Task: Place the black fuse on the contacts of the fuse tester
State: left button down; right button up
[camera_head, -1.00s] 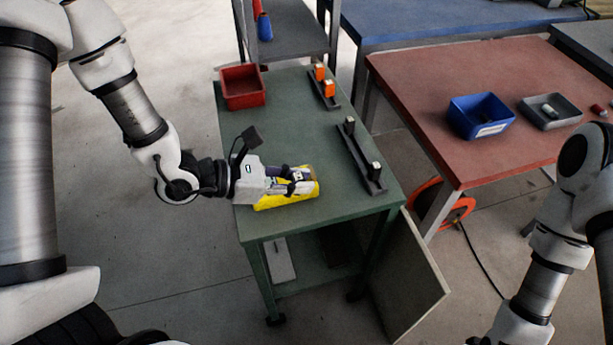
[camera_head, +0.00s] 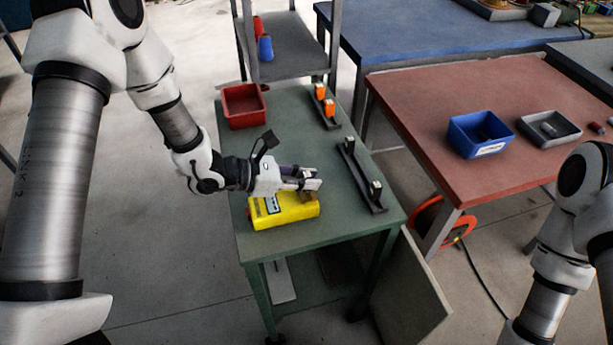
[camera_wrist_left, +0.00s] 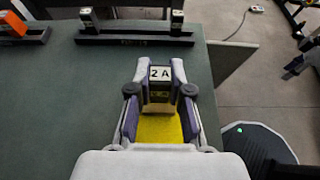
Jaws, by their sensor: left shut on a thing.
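My left gripper (camera_head: 311,180) is shut on a black fuse; its pale top label reads "2 A" in the left wrist view (camera_wrist_left: 160,74). The yellow fuse tester (camera_head: 268,216) lies on the green table, below and toward the near side of the gripper. The fuse appears above the tester's right end, near a brown part (camera_head: 307,197); I cannot tell whether they touch. In the wrist view the yellow tester (camera_wrist_left: 160,128) shows between the fingers, beneath the fuse. My right arm shows at the right, its gripper out of frame.
A dark rack (camera_head: 361,177) on the green table (camera_head: 290,135) holds two black fuses (camera_head: 349,144). Another rack behind holds orange fuses (camera_head: 319,90). A red bin (camera_head: 244,106) stands back left. A blue bin (camera_head: 480,135) and grey tray (camera_head: 549,129) are on the red table.

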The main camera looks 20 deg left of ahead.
pick_arm(q)
jog(key=shift+f+b, duration=0.4)
jog(key=c, duration=1.1)
grip_release()
